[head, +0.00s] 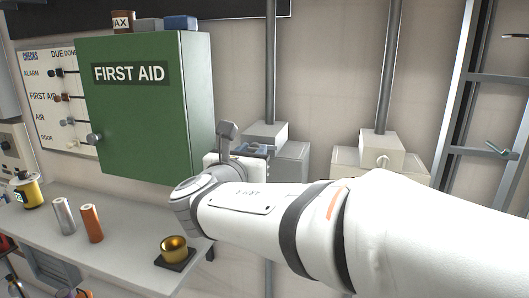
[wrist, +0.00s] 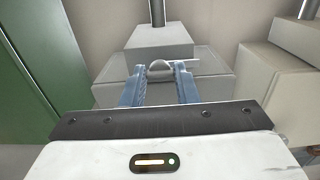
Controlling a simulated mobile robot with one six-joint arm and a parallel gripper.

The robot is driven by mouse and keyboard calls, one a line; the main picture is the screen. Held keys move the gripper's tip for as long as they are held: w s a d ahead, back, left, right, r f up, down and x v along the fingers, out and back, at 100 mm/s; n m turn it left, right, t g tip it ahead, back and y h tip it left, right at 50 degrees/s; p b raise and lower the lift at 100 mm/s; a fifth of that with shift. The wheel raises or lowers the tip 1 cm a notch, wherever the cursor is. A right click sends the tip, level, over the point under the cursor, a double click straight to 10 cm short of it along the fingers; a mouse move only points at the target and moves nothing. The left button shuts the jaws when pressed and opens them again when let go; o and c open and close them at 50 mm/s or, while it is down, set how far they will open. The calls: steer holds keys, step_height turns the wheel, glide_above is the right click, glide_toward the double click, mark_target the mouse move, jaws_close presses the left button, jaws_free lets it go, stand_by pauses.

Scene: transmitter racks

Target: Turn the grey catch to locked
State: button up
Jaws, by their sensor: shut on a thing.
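My gripper (wrist: 160,72) has its blue fingers closed on a small light-grey catch (wrist: 159,65) at the front of a grey box (wrist: 110,92). In the wrist view a rounded part of the catch shows between the fingertips, and a thin pale bar reaches right past the right finger. Any locked or unlocked marking cannot be read. In the head view my gripper (head: 252,151) is in front of the left grey box (head: 292,160), right of the green cabinet; the catch is hidden there by the gripper and arm.
A green FIRST AID cabinet (head: 150,115) stands close on the left. A second grey box (head: 381,150) with a pale fitting is on the right. Below, the shelf (head: 125,235) holds a gold cup (head: 174,248), an orange cylinder (head: 91,224) and a silver cylinder (head: 64,215).

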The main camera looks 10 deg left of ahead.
steer(key=shift+c, duration=1.4)
steer(key=shift+d, duration=0.15)
steer(key=shift+c, duration=0.6)
steer(key=shift+o, duration=0.2)
steer(key=shift+f+b, duration=0.15)
steer(key=shift+b, duration=0.25)
steer(key=shift+c, duration=0.2)
steer(key=shift+m+b, duration=0.3)
steer(key=shift+m, duration=0.1)
steer(key=m+b, duration=1.7)
steer(key=b, duration=0.3)
steer(key=shift+b, duration=0.3)
steer(key=shift+o, duration=0.2)
steer(key=shift+m, duration=0.3)
